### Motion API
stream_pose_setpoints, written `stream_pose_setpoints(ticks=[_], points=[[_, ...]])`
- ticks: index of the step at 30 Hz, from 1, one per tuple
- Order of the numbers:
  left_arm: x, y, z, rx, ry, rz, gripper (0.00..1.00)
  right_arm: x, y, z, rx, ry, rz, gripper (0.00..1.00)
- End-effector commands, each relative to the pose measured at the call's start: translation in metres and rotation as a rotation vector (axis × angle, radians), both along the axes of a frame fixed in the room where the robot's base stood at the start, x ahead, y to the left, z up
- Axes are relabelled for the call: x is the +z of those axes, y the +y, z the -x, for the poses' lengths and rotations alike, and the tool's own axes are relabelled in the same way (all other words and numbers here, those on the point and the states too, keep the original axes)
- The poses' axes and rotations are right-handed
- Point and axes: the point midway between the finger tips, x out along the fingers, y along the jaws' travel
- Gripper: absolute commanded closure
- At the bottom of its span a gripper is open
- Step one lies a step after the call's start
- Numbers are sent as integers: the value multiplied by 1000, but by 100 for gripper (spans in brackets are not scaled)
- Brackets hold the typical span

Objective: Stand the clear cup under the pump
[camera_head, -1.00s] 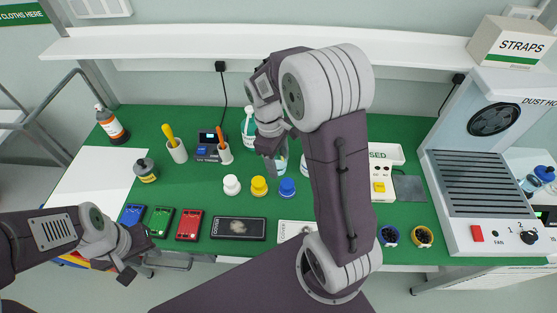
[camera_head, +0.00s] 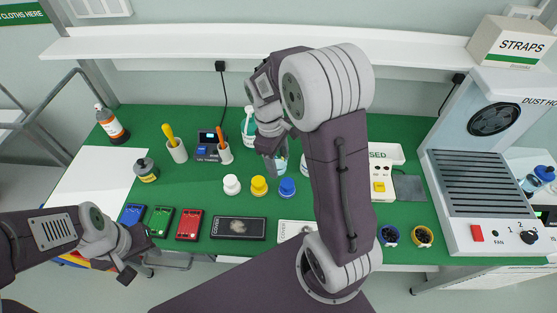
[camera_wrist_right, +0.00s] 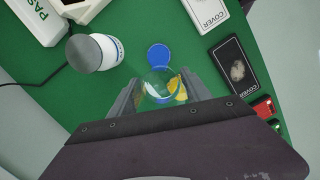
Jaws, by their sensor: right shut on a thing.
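The clear cup (camera_wrist_right: 158,88) sits between the two fingers of my right gripper (camera_wrist_right: 158,98) in the right wrist view, and the gripper is shut on it. In the head view the right gripper (camera_head: 276,155) is at the back middle of the green bench, with the cup (camera_head: 281,165) partly hidden below it. The pump bottle (camera_head: 248,122), clear and teal, stands just behind and left of this gripper, partly covered by my wrist. I cannot tell the gap between cup and pump. My left gripper (camera_head: 138,268) is open and empty off the bench's front left edge.
White, yellow and blue caps (camera_head: 287,187) stand in front of the right gripper. A white bottle with a blue band (camera_wrist_right: 92,52) stands close beside it. A pot with an orange handle (camera_head: 225,154) is to the left. My right arm hides part of the bench.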

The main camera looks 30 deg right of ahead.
Motion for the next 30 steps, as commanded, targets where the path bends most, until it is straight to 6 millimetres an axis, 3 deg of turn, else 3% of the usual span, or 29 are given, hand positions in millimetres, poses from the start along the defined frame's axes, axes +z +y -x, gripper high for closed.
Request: stream_pose_setpoints(ticks=[12, 19, 30], points=[[0, 0, 0, 0, 0, 0, 64, 0, 1, 0, 2, 1, 0, 88], [0, 0, 0, 0, 0, 0, 64, -11, 10, -6, 8, 23, -9, 88], [0, 0, 0, 0, 0, 0, 64, -17, 36, -32, -388, 7, -16, 88]])
